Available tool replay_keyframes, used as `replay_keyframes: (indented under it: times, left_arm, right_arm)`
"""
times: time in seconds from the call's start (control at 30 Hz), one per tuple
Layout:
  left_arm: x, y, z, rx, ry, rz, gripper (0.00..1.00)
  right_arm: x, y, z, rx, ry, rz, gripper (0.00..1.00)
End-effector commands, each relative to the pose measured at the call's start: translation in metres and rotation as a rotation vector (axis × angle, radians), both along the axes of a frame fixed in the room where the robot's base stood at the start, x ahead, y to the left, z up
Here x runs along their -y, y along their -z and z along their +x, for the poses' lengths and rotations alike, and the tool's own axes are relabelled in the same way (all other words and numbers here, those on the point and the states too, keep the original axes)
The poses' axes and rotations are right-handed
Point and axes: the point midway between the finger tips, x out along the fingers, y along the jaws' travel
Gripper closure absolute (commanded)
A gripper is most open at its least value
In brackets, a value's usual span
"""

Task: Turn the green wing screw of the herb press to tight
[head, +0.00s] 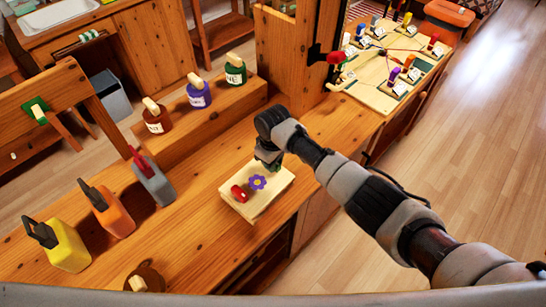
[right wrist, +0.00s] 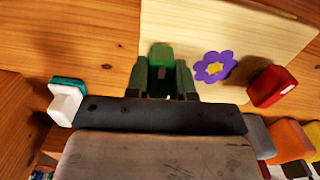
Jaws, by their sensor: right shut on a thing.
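The herb press shows as a pale wooden board (head: 262,203) on the bench, with a purple flower-shaped knob (head: 257,182) and a red knob (head: 239,193) on it. My right gripper (head: 268,163) reaches down over the board's far end. In the right wrist view, my right gripper (right wrist: 161,85) is shut on the green wing screw (right wrist: 161,55), with a finger on each side. The purple flower (right wrist: 214,67) and the red knob (right wrist: 271,87) are to its right, apart from the fingers. The screw's base is hidden. My left gripper is not in view.
Yellow (head: 66,247), orange (head: 113,216) and grey (head: 154,182) cans stand along the bench's left side. Brown (head: 157,121), purple (head: 198,96) and green (head: 235,72) bottles stand on a wooden step behind. A board with coloured switches (head: 377,92) is at upper right.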

Motion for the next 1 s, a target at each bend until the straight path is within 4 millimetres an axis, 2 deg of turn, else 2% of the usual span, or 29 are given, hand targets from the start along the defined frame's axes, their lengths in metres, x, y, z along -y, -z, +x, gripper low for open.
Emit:
replay_keyframes:
  times: [0.3,0.7,0.73,0.87,0.9,1.0]
  left_arm:
    - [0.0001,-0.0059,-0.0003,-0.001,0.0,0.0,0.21]
    - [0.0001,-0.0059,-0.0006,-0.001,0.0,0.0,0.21]
    - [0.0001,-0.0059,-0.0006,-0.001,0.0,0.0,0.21]
    - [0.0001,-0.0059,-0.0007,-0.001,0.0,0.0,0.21]
    - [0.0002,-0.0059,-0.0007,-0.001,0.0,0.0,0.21]
    - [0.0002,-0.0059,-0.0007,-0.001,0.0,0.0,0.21]
  right_arm:
    - [-0.0002,-0.0005,0.0002,0.001,0.071,0.001,1.0]
    - [-0.0002,-0.0003,0.0003,0.001,0.077,0.002,1.0]
    - [-0.0002,-0.0003,0.0003,0.001,0.077,0.002,0.74]
    - [-0.0002,-0.0003,0.0003,0.001,0.076,0.001,0.54]
    - [-0.0002,-0.0003,0.0004,0.001,0.076,0.001,0.51]
    - [-0.0002,-0.0003,0.0003,0.001,0.076,0.001,0.51]
